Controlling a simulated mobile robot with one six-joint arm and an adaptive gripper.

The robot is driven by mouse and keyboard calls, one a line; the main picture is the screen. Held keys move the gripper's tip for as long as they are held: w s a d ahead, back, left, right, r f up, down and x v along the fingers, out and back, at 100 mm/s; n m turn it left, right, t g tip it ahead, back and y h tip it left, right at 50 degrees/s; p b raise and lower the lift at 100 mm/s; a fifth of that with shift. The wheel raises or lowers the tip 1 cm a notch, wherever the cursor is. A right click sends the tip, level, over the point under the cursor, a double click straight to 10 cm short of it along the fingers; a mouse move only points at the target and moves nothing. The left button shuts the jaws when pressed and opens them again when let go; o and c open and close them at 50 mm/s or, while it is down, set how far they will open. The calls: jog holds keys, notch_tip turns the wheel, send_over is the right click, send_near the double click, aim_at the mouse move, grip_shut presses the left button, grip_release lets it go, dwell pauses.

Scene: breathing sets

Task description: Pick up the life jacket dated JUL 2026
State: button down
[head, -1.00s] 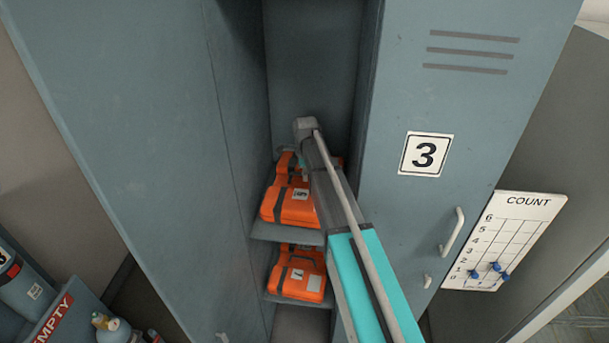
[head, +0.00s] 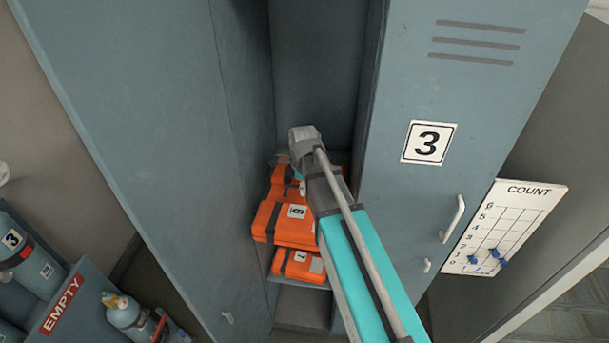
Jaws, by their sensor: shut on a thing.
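An orange life jacket (head: 270,220) with dark straps and a small white tag juts out past the front of the upper shelf in the open locker. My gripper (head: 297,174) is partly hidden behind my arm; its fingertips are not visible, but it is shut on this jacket. Another orange jacket (head: 281,180) shows behind it, mostly covered. A third orange jacket (head: 297,263) with a pale label lies on the lower shelf, partly covered from above. The dates on the tags are too small to read.
Locker door 3 (head: 470,110) stands to the right of the opening, with a handle; a grey-blue panel (head: 130,110) is on the left. A COUNT board (head: 508,225) is at right. Bottles and a bin marked EMPTY (head: 62,305) are at lower left. The locker bottom (head: 300,308) looks bare.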

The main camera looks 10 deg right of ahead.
jog(key=shift+s+a, duration=0.3)
jog(key=shift+s, duration=0.55)
jog(key=shift+s+a, duration=0.25)
jog(key=shift+s, duration=0.6)
jog(key=shift+f, duration=0.1)
